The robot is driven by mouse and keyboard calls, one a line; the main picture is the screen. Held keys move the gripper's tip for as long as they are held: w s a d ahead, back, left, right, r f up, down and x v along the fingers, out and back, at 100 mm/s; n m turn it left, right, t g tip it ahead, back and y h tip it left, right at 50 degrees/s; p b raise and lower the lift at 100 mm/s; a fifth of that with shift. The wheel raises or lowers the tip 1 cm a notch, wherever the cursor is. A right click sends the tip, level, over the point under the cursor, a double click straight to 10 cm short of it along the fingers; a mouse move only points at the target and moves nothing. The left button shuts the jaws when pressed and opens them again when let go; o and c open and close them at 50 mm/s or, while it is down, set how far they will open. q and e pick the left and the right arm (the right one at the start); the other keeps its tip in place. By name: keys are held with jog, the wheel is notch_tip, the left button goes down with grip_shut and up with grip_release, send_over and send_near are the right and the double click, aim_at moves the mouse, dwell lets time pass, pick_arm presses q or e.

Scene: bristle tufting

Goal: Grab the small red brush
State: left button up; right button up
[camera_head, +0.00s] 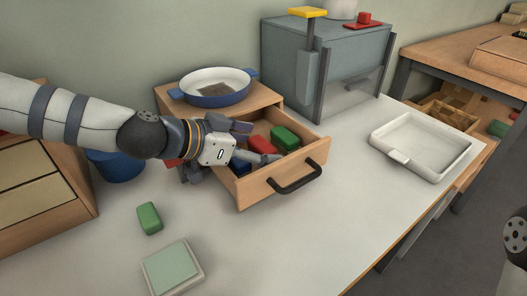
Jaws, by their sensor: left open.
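A small red block-like thing (261,143), which may be the red brush, lies in the open wooden drawer (297,168); no bristles can be made out. My left gripper (254,144) reaches into the drawer from the left. Its fingers are open around or just above the red thing, and I cannot tell whether they touch it. The gripper partly hides it. A green block (285,138) lies right of it in the drawer, and a blue one (239,165) is partly hidden under the gripper. My right gripper is out of the picture.
A blue pan (214,100) stands on the drawer cabinet. Another red item (364,18) sits on the grey machine (330,55). A green block (149,218) and a pale green pad (172,267) lie in front. A white tray (425,165) stands right. The front middle table is clear.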

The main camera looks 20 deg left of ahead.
pick_arm(q)
jog(key=shift+r, duration=0.15)
jog(key=c, duration=1.2)
